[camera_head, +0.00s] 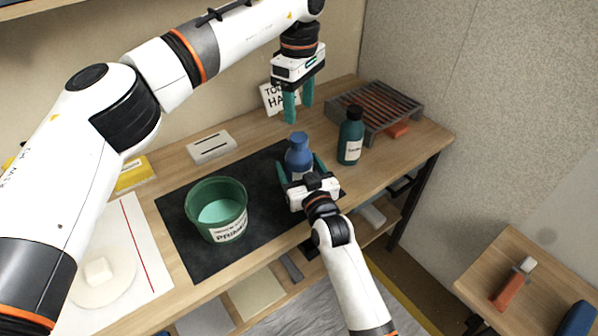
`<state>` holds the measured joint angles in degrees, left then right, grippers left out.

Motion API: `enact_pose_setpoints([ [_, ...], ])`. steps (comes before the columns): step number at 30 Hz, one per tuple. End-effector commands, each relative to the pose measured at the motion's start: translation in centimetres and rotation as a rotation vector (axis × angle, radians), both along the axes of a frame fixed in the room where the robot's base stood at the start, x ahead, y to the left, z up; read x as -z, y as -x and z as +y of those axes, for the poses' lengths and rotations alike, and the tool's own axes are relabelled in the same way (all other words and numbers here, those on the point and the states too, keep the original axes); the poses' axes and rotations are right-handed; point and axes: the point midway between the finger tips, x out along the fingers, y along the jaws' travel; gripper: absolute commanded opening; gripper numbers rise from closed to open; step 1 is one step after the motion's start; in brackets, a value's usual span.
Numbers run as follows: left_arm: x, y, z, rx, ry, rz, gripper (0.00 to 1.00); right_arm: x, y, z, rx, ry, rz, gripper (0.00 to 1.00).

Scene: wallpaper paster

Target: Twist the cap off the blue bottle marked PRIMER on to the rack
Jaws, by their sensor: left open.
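The blue bottle (299,157) stands upright on the dark mat, with its blue cap (298,137) on top. Its label is mostly hidden by my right gripper, so I cannot read it. My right gripper (301,168) comes from the front, with one finger on each side of the bottle's body, and looks closed on it. My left gripper (298,112) points down above the cap. It is open and empty, with a gap to the cap. The rack (376,107) is a dark metal grid at the back right of the bench.
A teal bottle (350,140) with a dark cap stands between the blue bottle and the rack. A green bucket (216,209) stands on the mat (183,235) at left. A small sign (278,98) stands behind my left gripper. A side table (482,268) is at lower right.

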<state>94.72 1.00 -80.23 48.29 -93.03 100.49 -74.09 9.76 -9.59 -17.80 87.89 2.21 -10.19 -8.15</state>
Motion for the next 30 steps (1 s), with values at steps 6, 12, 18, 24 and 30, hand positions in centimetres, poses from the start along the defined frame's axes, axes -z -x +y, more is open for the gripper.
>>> enact_pose_setpoints([
  [6, 0.01, 0.00, 0.00, 0.000, 0.000, 0.000, 0.55, 0.02, 0.02, -0.02, 0.000, 0.000, 0.000, 0.39],
  [12, 0.00, 0.00, 0.00, 0.002, 0.000, 0.000, 0.55, 0.03, 0.02, -0.03, 0.000, 0.000, 0.001, 0.06],
  [18, 0.01, 0.00, -0.01, 0.141, 0.000, 0.000, 0.55, 0.05, 0.03, -0.03, 0.000, 0.000, 0.001, 0.00],
  [24, -0.01, 0.02, -0.03, 0.467, 0.001, 0.001, 0.55, 0.05, 0.03, -0.03, 0.000, 0.000, 0.001, 0.00],
  [30, 0.01, 0.01, 0.00, 0.712, 0.000, 0.001, 0.55, 0.07, 0.03, -0.03, 0.000, 0.001, 0.002, 0.00],
])
